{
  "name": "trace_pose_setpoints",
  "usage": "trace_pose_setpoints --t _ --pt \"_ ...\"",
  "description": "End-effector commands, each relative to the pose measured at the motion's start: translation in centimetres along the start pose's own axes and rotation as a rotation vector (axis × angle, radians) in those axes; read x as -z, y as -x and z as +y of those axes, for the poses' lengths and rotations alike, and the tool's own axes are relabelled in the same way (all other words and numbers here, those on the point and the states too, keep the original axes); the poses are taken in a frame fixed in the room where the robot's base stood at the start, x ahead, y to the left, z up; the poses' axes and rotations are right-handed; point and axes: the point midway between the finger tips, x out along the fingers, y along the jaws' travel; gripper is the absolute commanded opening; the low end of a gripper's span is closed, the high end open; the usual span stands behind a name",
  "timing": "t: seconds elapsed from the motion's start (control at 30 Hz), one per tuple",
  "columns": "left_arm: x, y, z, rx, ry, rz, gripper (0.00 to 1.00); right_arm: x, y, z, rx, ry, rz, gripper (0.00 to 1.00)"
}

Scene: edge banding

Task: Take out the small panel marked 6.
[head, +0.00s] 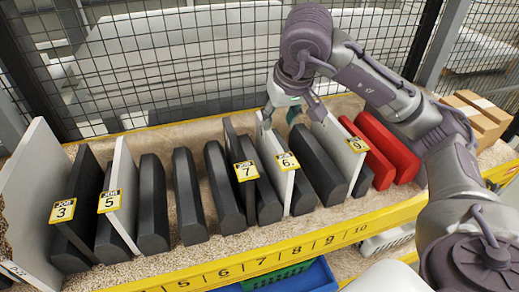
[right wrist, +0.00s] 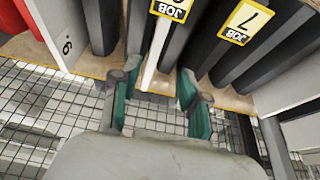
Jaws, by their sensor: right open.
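The small panel marked 6 (head: 270,150) is a thin white board standing upright in the rack, with a yellow job label on its front edge. My right gripper (head: 292,108) is open and empty at the top of this panel, reaching down from above. In the right wrist view, the white edge of panel 6 (right wrist: 157,50) runs between the two teal-padded fingers (right wrist: 157,88). A gap shows on both sides, and I cannot tell how deep the fingers reach. My left gripper is not in view.
A dark panel marked 7 (head: 231,140) stands just left, and a white panel marked 9 (head: 335,140) stands right. Black dividers (head: 318,165) flank panel 6 closely. Red blocks (head: 385,140) stand farther right. Wire mesh (head: 200,60) rises behind the rack.

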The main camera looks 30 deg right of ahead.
Motion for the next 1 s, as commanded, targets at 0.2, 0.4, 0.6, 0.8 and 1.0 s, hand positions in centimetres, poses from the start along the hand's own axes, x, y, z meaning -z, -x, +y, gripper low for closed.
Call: trace_pose_setpoints --t 0.2,0.4,0.6,0.8,1.0 --pt "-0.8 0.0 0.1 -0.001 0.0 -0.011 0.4 -0.1 -2.8 0.2 -0.009 0.001 -0.006 0.45" --pt "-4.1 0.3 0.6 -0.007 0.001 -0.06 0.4 0.0 -6.7 0.2 -0.007 0.0 -0.005 0.45" --pt "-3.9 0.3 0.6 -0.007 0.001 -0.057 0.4 0.1 -8.5 0.2 -0.006 0.001 -0.002 0.45" --pt "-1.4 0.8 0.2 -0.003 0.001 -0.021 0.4 0.5 -10.5 0.4 -0.006 0.0 -0.005 0.45" --pt "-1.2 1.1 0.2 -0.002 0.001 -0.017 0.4 0.7 -13.3 0.5 -0.005 0.0 -0.003 0.45"
